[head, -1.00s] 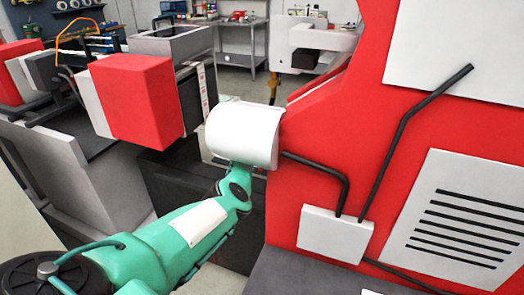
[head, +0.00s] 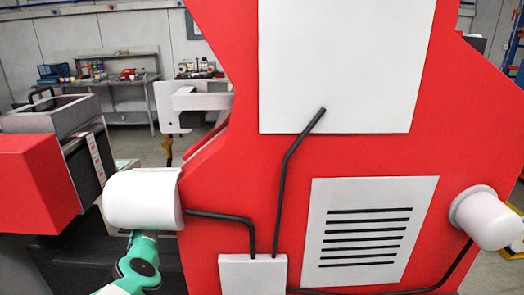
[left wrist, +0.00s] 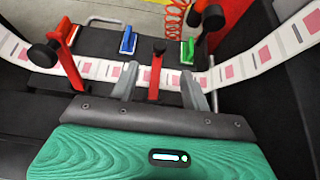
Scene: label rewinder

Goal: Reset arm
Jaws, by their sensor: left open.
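In the left wrist view my left gripper (left wrist: 159,76) is open, with its two grey fingers apart. A red upright lever with a black knob (left wrist: 154,72) stands in line with the gap between the fingers; I cannot tell if it is between them or beyond them. A red arm with black knobs (left wrist: 68,62) is at the left, and another (left wrist: 203,25) is at the upper right. In the head view only part of my teal left arm shows; its gripper is hidden near a white rounded part (head: 143,198). My right gripper is not in view.
A label strip (left wrist: 103,70) runs across the black bed, near a blue clip (left wrist: 128,40) and a green clip (left wrist: 187,50). The tall red machine panel (head: 230,180) fills the middle of the head view. A white cylinder (head: 488,216) sticks out at its right.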

